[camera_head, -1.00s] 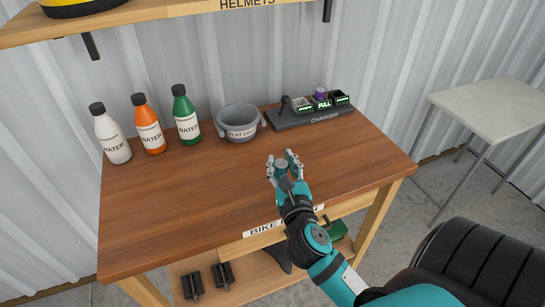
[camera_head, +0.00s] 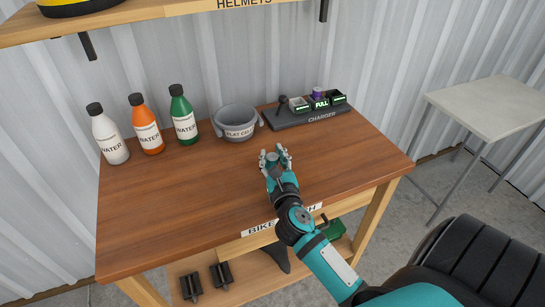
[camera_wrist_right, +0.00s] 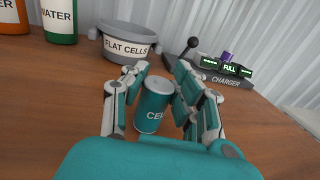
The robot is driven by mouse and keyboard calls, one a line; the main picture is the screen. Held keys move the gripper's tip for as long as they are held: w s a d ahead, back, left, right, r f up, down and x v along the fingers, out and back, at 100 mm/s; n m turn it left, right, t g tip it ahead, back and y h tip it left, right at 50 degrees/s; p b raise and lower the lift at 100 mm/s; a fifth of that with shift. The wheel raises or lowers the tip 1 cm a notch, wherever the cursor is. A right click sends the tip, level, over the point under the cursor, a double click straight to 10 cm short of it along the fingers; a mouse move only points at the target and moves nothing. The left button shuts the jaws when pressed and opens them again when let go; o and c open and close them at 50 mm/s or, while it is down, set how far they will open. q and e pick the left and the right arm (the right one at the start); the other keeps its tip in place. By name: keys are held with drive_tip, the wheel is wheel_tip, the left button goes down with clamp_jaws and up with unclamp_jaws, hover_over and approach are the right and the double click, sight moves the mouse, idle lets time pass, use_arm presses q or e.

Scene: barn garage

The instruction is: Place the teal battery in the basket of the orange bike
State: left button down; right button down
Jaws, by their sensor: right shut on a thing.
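The teal battery (camera_wrist_right: 154,106) is a short cylinder with a grey top and partly hidden white lettering. It stands upright between the fingers of my right gripper (camera_wrist_right: 158,92), which is shut on it. In the head view the right gripper (camera_head: 275,157) is over the middle of the bench, in front of the grey cup. I cannot tell whether the battery touches the wood. The orange bike and its basket are not in view. My left gripper is not in view.
The bench (camera_head: 180,200) holds three water bottles (camera_head: 147,125), a grey "FLAT CELLS" cup (camera_head: 236,122) and a charger (camera_head: 305,116) with a purple cell in it. A pale table (camera_head: 490,105) stands at right.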

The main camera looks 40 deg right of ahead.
drive_tip(key=shift+f, duration=0.2)
drive_tip(key=c, duration=1)
unclamp_jaws()
drive_tip(key=shift+c, duration=0.2)
